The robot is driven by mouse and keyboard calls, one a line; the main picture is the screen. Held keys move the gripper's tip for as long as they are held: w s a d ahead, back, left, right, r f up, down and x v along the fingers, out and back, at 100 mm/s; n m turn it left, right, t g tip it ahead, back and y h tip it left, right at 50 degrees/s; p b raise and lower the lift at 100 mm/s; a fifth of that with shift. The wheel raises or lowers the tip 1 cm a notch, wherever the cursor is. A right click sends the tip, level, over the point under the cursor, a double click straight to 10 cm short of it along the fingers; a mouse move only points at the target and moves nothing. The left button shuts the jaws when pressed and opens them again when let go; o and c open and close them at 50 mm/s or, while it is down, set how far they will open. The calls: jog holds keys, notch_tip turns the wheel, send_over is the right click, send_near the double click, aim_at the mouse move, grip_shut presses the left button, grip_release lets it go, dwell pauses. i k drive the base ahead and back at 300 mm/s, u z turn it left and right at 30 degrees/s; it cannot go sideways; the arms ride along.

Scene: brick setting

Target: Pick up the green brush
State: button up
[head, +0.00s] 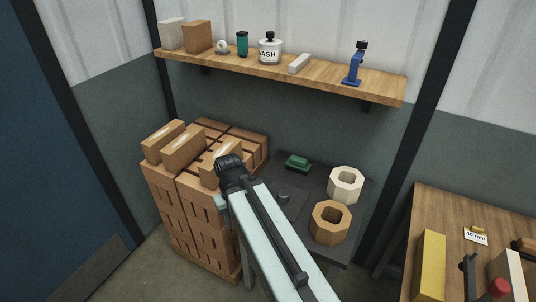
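The green brush (297,163) lies near the back edge of a dark low table (322,172), in the middle of the head view. It looks like a small green block with a darker lower part. My arm reaches up from the bottom of the view, and its dark joint is left of the brush, in front of the brick stack. My gripper's fingers do not show. Nothing visible touches the brush.
An octagonal cream block (345,177) and an octagonal tan block (331,209), both hollow, stand right of the brush. A tall brick stack (200,222) is at left. A shelf (330,80) with several items hangs above. A wooden workbench (440,205) is at right.

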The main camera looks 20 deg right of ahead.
aim_at(295, 163)
jog(key=u, duration=0.65)
jog(key=i, duration=1.45)
jog(key=u, duration=0.3)
jog(key=k, duration=0.5)
jog(key=u, duration=0.25)
jog(key=i, duration=0.5)
jog(key=z, duration=0.2)
